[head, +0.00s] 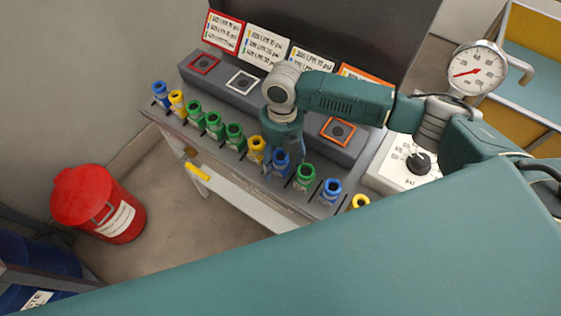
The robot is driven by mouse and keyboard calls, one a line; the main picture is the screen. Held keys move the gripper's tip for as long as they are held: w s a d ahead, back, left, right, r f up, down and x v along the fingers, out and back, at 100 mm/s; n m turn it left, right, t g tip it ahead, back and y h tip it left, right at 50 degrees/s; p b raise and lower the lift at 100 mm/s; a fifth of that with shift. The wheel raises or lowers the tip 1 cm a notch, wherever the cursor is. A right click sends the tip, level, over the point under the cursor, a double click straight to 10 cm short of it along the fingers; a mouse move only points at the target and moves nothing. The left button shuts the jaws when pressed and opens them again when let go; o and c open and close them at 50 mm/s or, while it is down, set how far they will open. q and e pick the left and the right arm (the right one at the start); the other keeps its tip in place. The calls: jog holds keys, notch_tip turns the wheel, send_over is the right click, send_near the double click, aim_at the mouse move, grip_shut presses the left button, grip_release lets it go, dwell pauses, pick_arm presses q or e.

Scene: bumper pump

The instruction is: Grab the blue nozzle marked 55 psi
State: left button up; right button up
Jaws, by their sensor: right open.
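A row of blue, yellow and green nozzles stands upright along the front of the bench. One blue nozzle (160,91) is at the far left end. Another blue nozzle (280,163) is right of the middle, and a third blue nozzle (330,190) is near the right end. Their psi markings are too small to read. My right gripper (282,152) points down at the middle blue nozzle, its fingers open close around or just above it. The gripper partly hides that nozzle, and I cannot tell if they touch. My left gripper is out of view.
Green nozzles (304,177) and yellow nozzles (256,148) stand close on both sides. Behind are coloured square frames (240,82) and label cards (265,46). A gauge (476,70) and a dial panel (398,166) are at right. A red bin (85,197) stands on the floor.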

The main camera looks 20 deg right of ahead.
jog(key=shift+c, duration=0.3)
jog(key=c, duration=1.3)
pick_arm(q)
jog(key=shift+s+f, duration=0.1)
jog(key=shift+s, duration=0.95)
pick_arm(e)
jog(key=shift+c, duration=0.2)
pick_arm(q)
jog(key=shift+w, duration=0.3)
pick_arm(e)
jog(key=shift+r, duration=0.15)
